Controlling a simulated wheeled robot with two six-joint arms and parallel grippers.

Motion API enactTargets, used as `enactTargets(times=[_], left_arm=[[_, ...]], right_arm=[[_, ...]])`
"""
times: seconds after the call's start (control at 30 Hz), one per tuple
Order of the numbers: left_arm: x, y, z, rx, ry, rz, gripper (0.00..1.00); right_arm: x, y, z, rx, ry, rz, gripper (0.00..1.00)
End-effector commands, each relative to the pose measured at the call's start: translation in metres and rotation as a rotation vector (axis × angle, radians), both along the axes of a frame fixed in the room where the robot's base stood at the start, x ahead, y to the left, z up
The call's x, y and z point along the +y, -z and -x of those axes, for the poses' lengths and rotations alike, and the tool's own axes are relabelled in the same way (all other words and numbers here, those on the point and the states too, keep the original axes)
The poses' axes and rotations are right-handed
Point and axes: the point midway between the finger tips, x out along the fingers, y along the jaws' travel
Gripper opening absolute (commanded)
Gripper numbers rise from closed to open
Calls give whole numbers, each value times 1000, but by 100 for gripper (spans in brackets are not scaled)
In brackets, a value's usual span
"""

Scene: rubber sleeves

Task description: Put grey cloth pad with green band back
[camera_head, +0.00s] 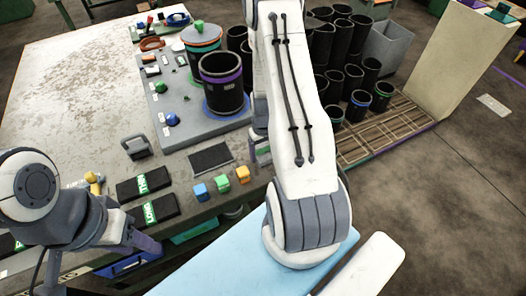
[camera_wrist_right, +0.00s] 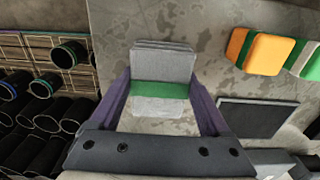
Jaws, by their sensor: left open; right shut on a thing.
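The grey cloth pad with a green band (camera_wrist_right: 160,72) is between the purple fingers of my right gripper (camera_wrist_right: 168,103) in the right wrist view. The fingers are shut on its two sides, with the green band running across between them. In the head view, my right gripper (camera_head: 263,152) is at the table's right edge, mostly hidden behind my right arm, so little of the pad shows there. My left gripper (camera_head: 147,244) is low at the left, near the table's front edge, open and partly hidden by its own wrist.
A dark flat mat (camera_head: 210,157) lies bare on the table (camera_head: 75,95), left of my right gripper. Blue, green and orange blocks (camera_head: 222,183) stand in front of it. Black labelled pads (camera_head: 153,207) lie further left. Black sleeves (camera_head: 340,75) stand on a slatted pallet (camera_head: 395,130) at right.

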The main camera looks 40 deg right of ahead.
Motion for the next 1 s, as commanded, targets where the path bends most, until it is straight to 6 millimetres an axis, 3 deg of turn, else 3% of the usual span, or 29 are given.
enactTargets(times=[0.03, 0.07, 0.1, 0.5, 1.0], left_arm=[[0, 3, 0, 0, 0, 0, 50], [0, 2, 0, 0, 0, 0, 50], [0, 1, 0, 0, 0, 0, 50], [0, 0, 0, 0, 0, 0, 50], [0, 11, 0, 0, 0, 0, 50]], right_arm=[[0, 3, 0, 0, 0, 0, 20], [0, 2, 0, 0, 0, 0, 92], [0, 2, 0, 0, 0, 0, 100], [-1, -8, -1, -2, 0, 0, 100], [-1, -100, 0, -4, 0, 2, 100]])
